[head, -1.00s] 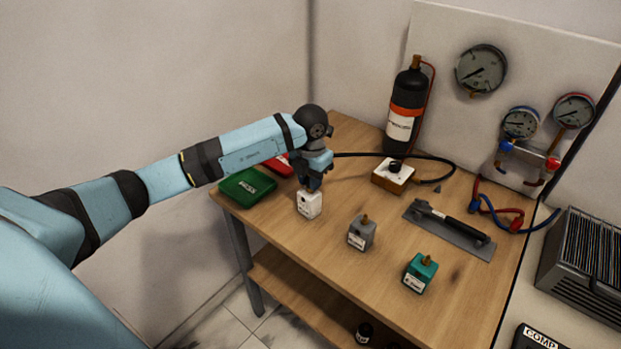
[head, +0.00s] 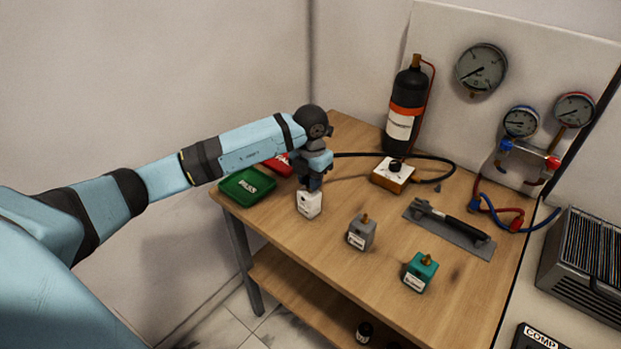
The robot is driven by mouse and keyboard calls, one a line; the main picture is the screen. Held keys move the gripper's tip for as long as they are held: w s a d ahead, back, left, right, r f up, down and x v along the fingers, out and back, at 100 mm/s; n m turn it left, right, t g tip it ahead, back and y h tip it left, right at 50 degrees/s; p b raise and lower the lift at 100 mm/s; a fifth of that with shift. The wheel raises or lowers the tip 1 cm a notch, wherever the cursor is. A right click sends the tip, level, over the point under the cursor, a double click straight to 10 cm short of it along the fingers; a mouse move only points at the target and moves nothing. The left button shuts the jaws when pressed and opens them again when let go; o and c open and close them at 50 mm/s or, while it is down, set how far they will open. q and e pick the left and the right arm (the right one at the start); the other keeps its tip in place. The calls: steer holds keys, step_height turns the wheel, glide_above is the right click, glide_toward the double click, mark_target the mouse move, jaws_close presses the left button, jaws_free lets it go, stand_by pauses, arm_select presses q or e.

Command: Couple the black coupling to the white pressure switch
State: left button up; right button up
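The white pressure switch (head: 309,204) is a small white block with a dark-printed label, standing near the table's left front edge. My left gripper (head: 312,187) points down directly over its top, at or just above it. The fingers are small and dark here, so whether they are open or shut cannot be told. I cannot make out the black coupling; a black hose (head: 400,155) runs across the table and passes out of sight behind my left wrist. Whether anything is joined to the switch's top is hidden. My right gripper is not in view.
A grey block (head: 361,234) and a teal block (head: 419,272), both with brass fittings, stand to the right. A green tray (head: 232,196) and a red tray (head: 285,170) lie left.

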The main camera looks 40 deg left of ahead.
arm_select(q)
steer(key=o, duration=0.8)
step_height(320, 180, up, 14)
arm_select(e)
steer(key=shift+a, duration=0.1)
arm_select(q)
steer(key=shift+f, duration=0.1)
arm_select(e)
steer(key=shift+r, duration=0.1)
